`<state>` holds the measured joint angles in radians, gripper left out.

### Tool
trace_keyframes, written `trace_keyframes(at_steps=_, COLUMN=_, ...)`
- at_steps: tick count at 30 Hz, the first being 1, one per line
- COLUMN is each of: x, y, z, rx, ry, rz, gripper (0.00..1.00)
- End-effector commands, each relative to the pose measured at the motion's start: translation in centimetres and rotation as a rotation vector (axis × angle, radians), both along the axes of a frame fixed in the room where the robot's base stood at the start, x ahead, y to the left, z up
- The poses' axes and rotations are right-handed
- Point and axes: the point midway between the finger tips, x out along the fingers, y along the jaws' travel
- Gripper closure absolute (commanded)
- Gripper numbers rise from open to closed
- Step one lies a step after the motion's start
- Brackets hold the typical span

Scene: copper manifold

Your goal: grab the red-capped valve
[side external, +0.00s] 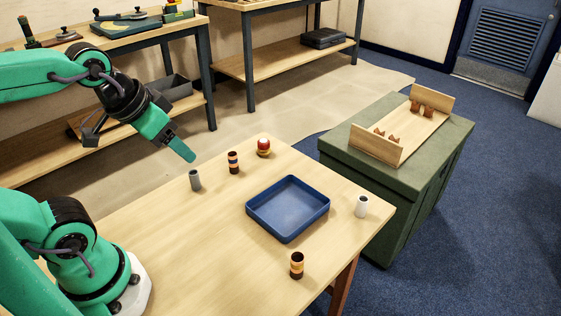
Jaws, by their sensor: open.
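The red-capped valve (263,147) stands on the wooden table near its back edge, with a red top over a pale and tan body. My gripper (185,153) is above the table to the left of the valve, pointing down and to the right. It is open and holds nothing. It is apart from the valve, with a dark banded cylinder between them in the picture. One finger shows clearly; the other is hard to make out.
A dark banded cylinder (233,162) and a grey cylinder (195,180) stand left of the valve. A blue tray (249,208) lies empty mid-table. A white cylinder (361,206) and another banded cylinder (297,265) stand around it. A wooden rack (385,151) sits on a green cabinet (440,160).

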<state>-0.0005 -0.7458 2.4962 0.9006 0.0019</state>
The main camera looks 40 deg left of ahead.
Motion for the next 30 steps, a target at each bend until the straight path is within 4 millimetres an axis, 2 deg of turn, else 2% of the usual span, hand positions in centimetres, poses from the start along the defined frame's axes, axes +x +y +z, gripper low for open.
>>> trace_keyframes(at_steps=5, x=0.9, y=0.2, z=0.4, rx=0.007, ry=0.015, rz=-0.007, gripper=0.39)
trace_keyframes(at_steps=11, x=3.4, y=0.6, z=1.4, rx=0.026, ry=0.054, rz=-0.03, gripper=0.39)
trace_keyframes(at_steps=21, x=9.7, y=2.0, z=2.4, rx=0.064, ry=0.138, rz=-0.089, gripper=0.39)
trace_keyframes(at_steps=30, x=15.5, y=3.7, z=1.6, rx=0.086, ry=0.214, rz=-0.144, gripper=0.39)
